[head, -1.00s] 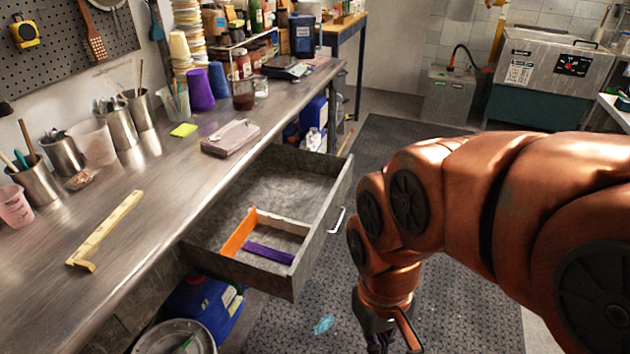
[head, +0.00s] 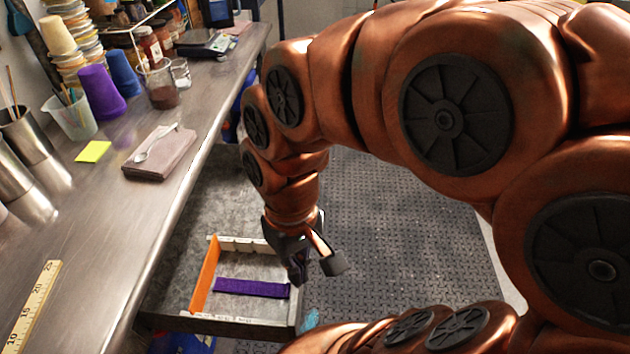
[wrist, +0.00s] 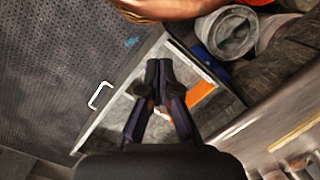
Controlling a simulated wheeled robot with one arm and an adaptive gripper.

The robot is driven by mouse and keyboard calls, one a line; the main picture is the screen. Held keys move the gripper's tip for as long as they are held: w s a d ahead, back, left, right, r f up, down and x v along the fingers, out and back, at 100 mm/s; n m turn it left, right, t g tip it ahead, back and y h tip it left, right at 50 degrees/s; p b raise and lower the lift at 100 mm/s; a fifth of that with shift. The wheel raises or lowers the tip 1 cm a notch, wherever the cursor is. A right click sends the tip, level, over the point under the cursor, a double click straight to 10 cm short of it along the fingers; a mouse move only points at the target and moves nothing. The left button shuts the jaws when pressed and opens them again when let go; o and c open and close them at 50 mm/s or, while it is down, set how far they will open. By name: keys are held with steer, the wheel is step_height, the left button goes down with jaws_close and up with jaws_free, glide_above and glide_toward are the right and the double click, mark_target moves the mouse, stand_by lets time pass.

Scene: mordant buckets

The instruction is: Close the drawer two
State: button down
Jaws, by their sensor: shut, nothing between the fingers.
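The open grey drawer (head: 215,323) sticks out from under the metal workbench; I cannot read a number on it. Inside lie an orange divider (head: 204,275) and a purple strip (head: 251,287). My gripper (head: 300,278) is shut and empty, at the drawer's outer side in the head view. In the wrist view my gripper (wrist: 158,64) shows over the drawer (wrist: 120,108), its fingertips together. The white drawer handle (wrist: 100,95) is left of the fingers in the wrist view. My arm hides much of the drawer front in the head view.
The workbench (head: 130,220) runs along the left, with a yellow note (head: 93,151), a brown block (head: 160,155) and a ruler (head: 33,305) on it. Dark patterned floor (head: 400,235) lies clear to the right. A round bin (wrist: 225,38) is near the drawer.

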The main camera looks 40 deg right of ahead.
steer(key=w+f+t+y+b, duration=0.1)
steer(key=w+y+b, duration=0.3)
steer(key=w, duration=0.8)
steer(key=w+d+f+m+t+y+b, duration=0.2)
steer(key=w+d+f+b, duration=0.1)
steer(key=w+d+b, duration=0.55)
steer(key=w+d+f+m+t+b, duration=0.1)
steer(key=d+f+m+t+b, duration=0.1)
steer(key=d+f, duration=0.5)
steer(key=d+f+m+t+b, duration=0.1)
steer(key=d+f+m+b, duration=0.1)
steer(key=d, duration=1)
steer(key=w+d+f+m+t+b, duration=0.1)
steer(key=d+f+m+t+b, duration=0.1)
steer(key=d+f, duration=0.5)
steer(key=w+a+f, duration=0.4)
steer(key=w+a, duration=0.2)
steer(key=w, duration=0.1)
steer(key=shift+w+f, duration=0.2)
steer(key=shift+f, duration=0.15)
steer(key=shift+a, duration=0.15)
